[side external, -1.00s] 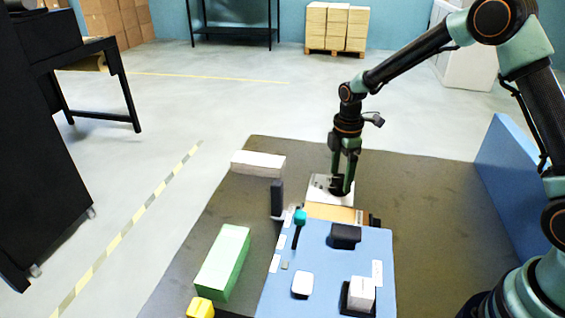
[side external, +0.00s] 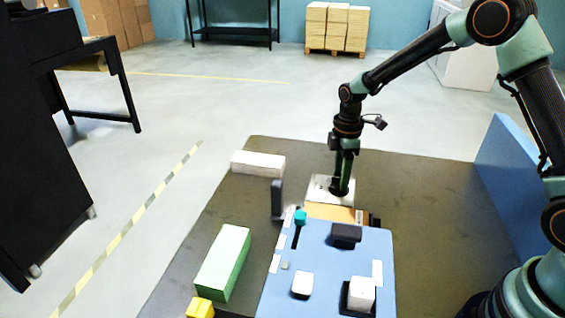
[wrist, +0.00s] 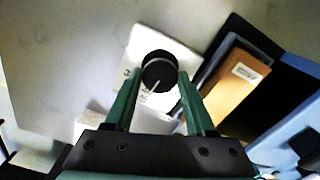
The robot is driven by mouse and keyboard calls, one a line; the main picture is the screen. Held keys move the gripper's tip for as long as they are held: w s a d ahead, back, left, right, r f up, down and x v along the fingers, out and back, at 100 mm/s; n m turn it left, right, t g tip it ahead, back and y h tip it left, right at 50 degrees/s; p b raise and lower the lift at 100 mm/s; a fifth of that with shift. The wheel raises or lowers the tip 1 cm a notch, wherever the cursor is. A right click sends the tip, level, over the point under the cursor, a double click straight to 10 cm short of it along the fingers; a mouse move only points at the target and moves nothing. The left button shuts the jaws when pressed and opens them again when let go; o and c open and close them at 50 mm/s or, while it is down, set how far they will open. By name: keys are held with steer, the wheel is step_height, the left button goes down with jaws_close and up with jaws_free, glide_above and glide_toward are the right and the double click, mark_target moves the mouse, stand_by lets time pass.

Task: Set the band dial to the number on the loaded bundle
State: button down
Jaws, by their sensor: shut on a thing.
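The band dial is a round black knob (wrist: 159,70) with a pale pointer line, on a white plate (wrist: 173,48) that also shows in the side view (side external: 318,187). My gripper (wrist: 160,76) is shut on the dial knob, one green finger at each side. In the side view my gripper (side external: 339,190) points down onto the plate. The pointer line slants toward the lower left in the wrist view. Marks beside the knob are partly hidden and too small to read. The brown bundle (wrist: 228,97) lies beside the plate, with a white label (wrist: 246,73); its number is not legible.
A blue panel (side external: 325,262) in front carries a teal-topped lever (side external: 300,217), a black block (side external: 346,233), a white button (side external: 302,284) and a white cube (side external: 361,292). A green box (side external: 223,262), a yellow block (side external: 200,308) and a white box (side external: 258,163) stand left. The mat's right side is clear.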

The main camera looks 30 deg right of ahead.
steer(key=m, duration=0.8)
steer(key=shift+m, duration=0.3)
stand_by(0.3)
steer(key=shift+c, duration=1.2)
jaws_free()
step_height(320, 180, up, 12)
steer(key=shift+r, duration=0.15)
